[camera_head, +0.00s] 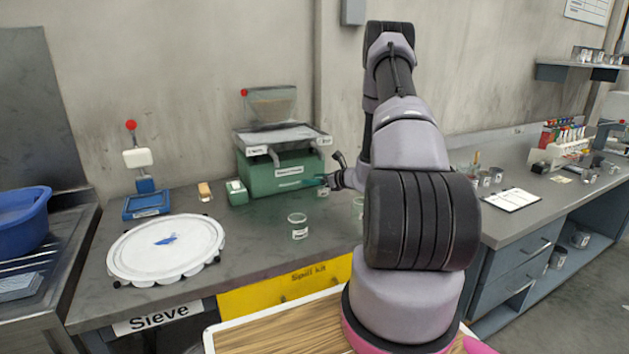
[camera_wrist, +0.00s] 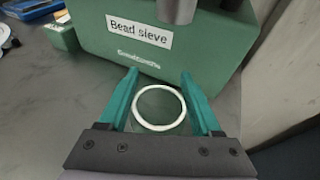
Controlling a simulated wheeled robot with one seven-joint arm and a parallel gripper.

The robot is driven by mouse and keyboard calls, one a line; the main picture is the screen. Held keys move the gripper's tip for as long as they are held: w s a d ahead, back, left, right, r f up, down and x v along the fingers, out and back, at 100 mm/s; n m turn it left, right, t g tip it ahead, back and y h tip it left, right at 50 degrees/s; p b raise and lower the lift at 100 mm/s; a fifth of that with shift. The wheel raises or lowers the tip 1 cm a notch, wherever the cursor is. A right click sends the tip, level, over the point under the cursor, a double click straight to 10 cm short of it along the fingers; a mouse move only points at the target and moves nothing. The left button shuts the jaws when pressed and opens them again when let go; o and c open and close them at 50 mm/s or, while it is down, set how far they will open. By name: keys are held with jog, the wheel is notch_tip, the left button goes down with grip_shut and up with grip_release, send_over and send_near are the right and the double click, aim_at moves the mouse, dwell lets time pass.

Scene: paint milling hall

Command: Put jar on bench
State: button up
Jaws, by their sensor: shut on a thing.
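My gripper (camera_wrist: 160,100) has teal fingers shut on a jar (camera_wrist: 137,108), one finger on each side of its round white rim. In the head view my gripper (camera_head: 322,182) is at the right front of the green bead sieve, and the held jar (camera_head: 323,191) shows small below the fingers. The grey bench (camera_head: 258,236) lies under it; I cannot tell whether the jar's base touches the bench top. A second, labelled jar (camera_head: 298,227) stands upright on the bench, nearer the front. Another jar (camera_head: 357,206) is partly hidden by my arm.
The green bead sieve machine (camera_head: 285,172) stands close behind my gripper. A round white sieve lid (camera_head: 167,246) lies at the left, with a blue tray (camera_head: 146,205) behind it. The bench is clear between the lid and the labelled jar. A clipboard (camera_head: 511,199) lies at the right.

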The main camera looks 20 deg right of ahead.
jog(key=shift+f, duration=0.1)
jog(key=o, duration=1.3)
jog(key=shift+o, duration=0.2)
jog(key=v, duration=0.7)
jog(key=shift+s+d+r, duration=0.15)
jog(key=shift+s+r, duration=0.05)
jog(key=shift+s, duration=0.05)
